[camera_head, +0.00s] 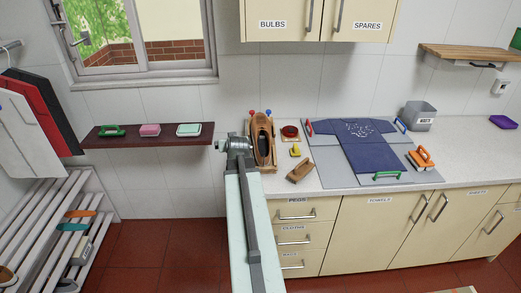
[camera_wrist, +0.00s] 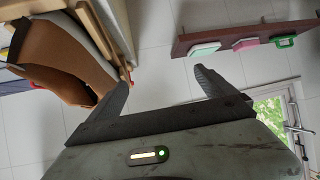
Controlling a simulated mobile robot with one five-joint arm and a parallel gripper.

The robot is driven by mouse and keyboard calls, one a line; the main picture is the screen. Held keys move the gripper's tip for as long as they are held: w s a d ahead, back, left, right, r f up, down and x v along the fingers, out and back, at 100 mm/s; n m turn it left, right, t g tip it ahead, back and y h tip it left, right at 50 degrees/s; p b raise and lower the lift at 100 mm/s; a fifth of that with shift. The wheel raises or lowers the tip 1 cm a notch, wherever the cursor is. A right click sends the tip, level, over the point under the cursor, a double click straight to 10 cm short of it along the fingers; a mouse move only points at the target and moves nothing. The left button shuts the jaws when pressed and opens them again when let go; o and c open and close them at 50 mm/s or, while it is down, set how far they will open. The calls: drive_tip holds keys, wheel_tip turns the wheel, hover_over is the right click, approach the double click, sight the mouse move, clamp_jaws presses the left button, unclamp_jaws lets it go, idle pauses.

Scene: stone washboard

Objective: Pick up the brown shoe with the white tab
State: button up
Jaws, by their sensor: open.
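A brown, shoe-like object (camera_head: 262,135) stands in a wooden frame with red and blue knobs at the counter's left end. It appears large and close at the upper left of the wrist view (camera_wrist: 62,52), where its brown side curves beside a pale surface. I cannot make out a white tab on it. My gripper (camera_wrist: 162,77) is open, with nothing between its fingers. The left finger in the wrist view overlaps the brown object's edge; contact cannot be told. In the head view my gripper (camera_head: 238,145) is just left of the frame, partly hidden by my wrist.
A dark wall shelf (camera_head: 150,136) on the left holds green, pink and pale boxes or brushes. A smaller brown item (camera_head: 300,172) lies on the counter (camera_head: 460,165). A slatted rack (camera_head: 45,225) with footwear stands at lower left.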

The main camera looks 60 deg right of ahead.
sight(262, 132)
drive_tip(key=s+d+h, duration=0.1)
drive_tip(key=s+d, duration=0.2)
drive_tip(key=s+d+r+m+h, duration=0.1)
drive_tip(key=s+d, duration=0.2)
drive_tip(key=s+d+m+h, duration=0.1)
drive_tip(key=s+d, duration=0.2)
drive_tip(key=d, duration=0.1)
drive_tip(key=shift+s+r+g+b, duration=0.25)
drive_tip(key=shift+g+b, duration=0.05)
drive_tip(key=shift+b, duration=0.1)
drive_tip(key=b+x, duration=0.3)
drive_tip(key=x, duration=0.5)
drive_tip(key=shift+a, duration=0.15)
drive_tip(key=shift+c, duration=1.2)
drive_tip(key=c, duration=1.5)
